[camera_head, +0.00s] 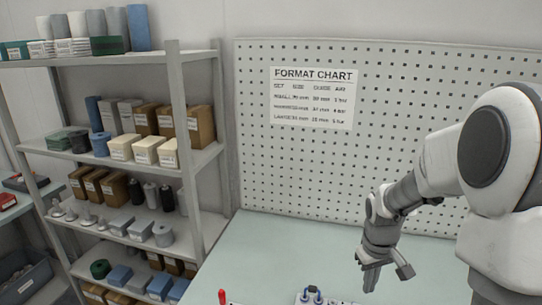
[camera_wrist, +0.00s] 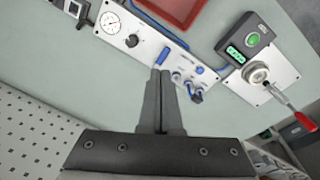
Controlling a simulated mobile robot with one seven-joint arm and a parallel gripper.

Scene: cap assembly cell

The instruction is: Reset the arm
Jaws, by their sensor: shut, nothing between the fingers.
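My arm reaches in from the right in the head view, and my gripper (camera_head: 388,277) hangs above the pale green bench (camera_head: 262,262) in front of the pegboard. In the wrist view my gripper (camera_wrist: 164,72) shows two dark fingers side by side, shut with nothing between them. Its fingertips appear over the edge of a white panel with a gauge (camera_wrist: 112,22), a black knob and blue fittings. I cannot tell the height of the fingertips above the panel.
A unit with a green display (camera_wrist: 236,54) and a red-handled lever (camera_wrist: 292,108) sits beside the panel. A red tray (camera_wrist: 184,8) lies beyond it. The pegboard (camera_head: 400,85) with a format chart (camera_head: 312,97) stands behind the bench. Shelves (camera_head: 205,158) with boxes and rolls stand left.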

